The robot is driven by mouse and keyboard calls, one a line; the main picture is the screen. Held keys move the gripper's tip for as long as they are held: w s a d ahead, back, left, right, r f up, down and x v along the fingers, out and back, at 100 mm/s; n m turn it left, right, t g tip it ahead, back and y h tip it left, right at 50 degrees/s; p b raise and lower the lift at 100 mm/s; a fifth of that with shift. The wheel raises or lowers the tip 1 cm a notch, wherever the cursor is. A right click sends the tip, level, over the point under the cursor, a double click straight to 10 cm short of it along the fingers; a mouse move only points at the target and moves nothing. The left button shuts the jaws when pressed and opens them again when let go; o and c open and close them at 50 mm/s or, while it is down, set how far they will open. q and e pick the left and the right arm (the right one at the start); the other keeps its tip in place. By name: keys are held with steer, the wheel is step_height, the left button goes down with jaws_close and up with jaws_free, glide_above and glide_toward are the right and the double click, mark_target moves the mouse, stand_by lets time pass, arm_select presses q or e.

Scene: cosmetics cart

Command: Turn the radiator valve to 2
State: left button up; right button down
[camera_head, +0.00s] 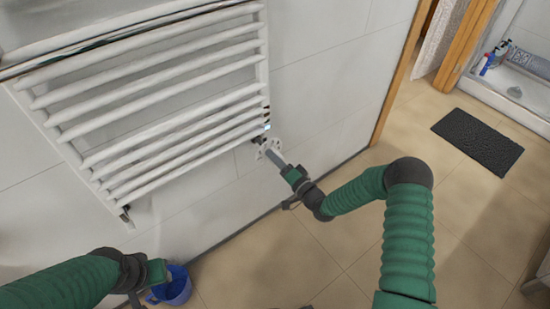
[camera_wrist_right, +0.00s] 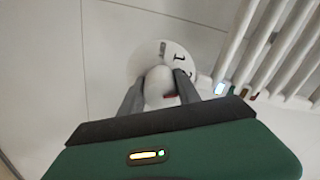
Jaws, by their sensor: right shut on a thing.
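The white radiator valve knob (camera_wrist_right: 160,84) sits between the two grey fingers of my right gripper (camera_wrist_right: 160,96), which is shut on it. A small red mark shows low on the knob's right side. Behind the knob is a round white dial plate (camera_wrist_right: 146,55). A dark "1" is readable on it, with other dark marks partly hidden by the finger. In the head view the right gripper (camera_head: 273,156) reaches the valve at the radiator's lower right corner. My left gripper (camera_head: 135,299) is low at the left, cut by the frame edge; its fingers are unclear.
The white towel radiator (camera_head: 160,90) hangs on the tiled wall, left of the valve. A blue bucket (camera_head: 172,287) stands on the floor beside my left gripper. A dark mat (camera_head: 477,141) lies at the right, near a wooden door frame (camera_head: 467,45). The floor between is clear.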

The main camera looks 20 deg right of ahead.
steer(key=shift+w+d+m, duration=0.1)
steer(key=shift+d+m, duration=0.2)
steer(key=shift+m, duration=0.1)
steer(key=c, duration=1.3)
jaws_free()
steer(key=o, duration=0.4)
steer(key=shift+o, duration=0.2)
steer(key=shift+a, duration=0.1)
steer(key=shift+s, duration=0.2)
steer(key=p+v, duration=0.4)
steer(key=v, duration=1.2)
steer(key=shift+s+d, duration=0.2)
steer(key=shift+s, duration=0.05)
